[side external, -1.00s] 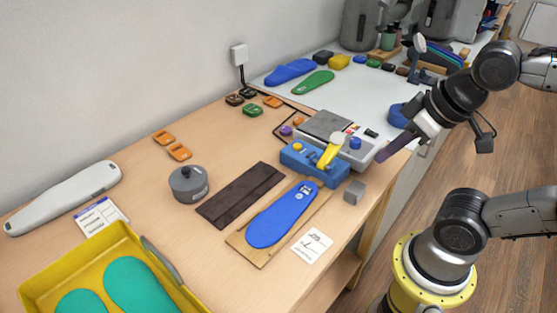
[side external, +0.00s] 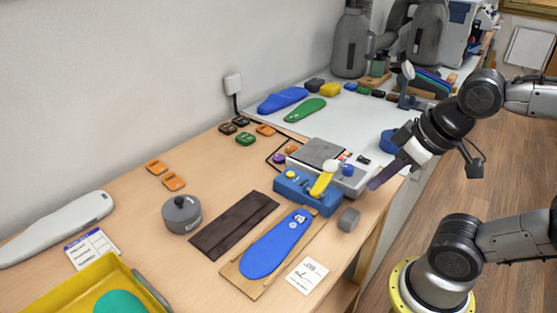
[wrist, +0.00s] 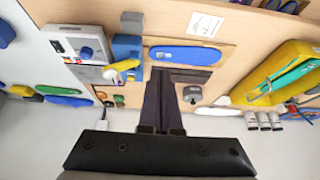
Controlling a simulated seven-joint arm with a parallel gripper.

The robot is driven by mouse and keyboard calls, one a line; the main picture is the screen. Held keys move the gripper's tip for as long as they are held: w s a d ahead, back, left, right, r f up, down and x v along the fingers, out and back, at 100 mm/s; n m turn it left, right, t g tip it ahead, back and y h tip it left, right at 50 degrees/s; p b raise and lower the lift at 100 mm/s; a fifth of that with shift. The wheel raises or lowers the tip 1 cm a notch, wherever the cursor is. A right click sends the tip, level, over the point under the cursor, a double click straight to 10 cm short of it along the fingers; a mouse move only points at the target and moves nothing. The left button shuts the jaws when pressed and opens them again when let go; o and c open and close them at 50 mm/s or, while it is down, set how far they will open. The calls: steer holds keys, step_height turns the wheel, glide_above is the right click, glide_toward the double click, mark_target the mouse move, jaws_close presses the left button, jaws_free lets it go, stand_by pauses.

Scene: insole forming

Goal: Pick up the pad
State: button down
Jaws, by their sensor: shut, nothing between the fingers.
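Which item is the pad is not certain; a flat dark brown rectangular pad (side external: 235,225) lies on the wooden table, with a faint seam along its length. In the wrist view the dark pad (wrist: 195,75) shows partly behind my fingers. A blue insole (side external: 275,245) lies on a thin wooden board (side external: 256,286) beside it; the insole also shows in the wrist view (wrist: 185,55). My gripper (side external: 373,185) hangs in the air at the right, above the table's front edge and apart from the pad. Its dark purple fingers (wrist: 160,84) are together and hold nothing.
A blue fixture with a yellow lever (side external: 310,190) and a small grey block (side external: 348,219) stand right of the insole. A grey round pot (side external: 181,214) stands left of the pad. A yellow tray (side external: 75,285) is at the front left. A white card (side external: 307,275) lies near the front edge.

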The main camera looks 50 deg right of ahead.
steer(key=c, duration=0.6)
jaws_free()
steer(key=shift+o, duration=0.2)
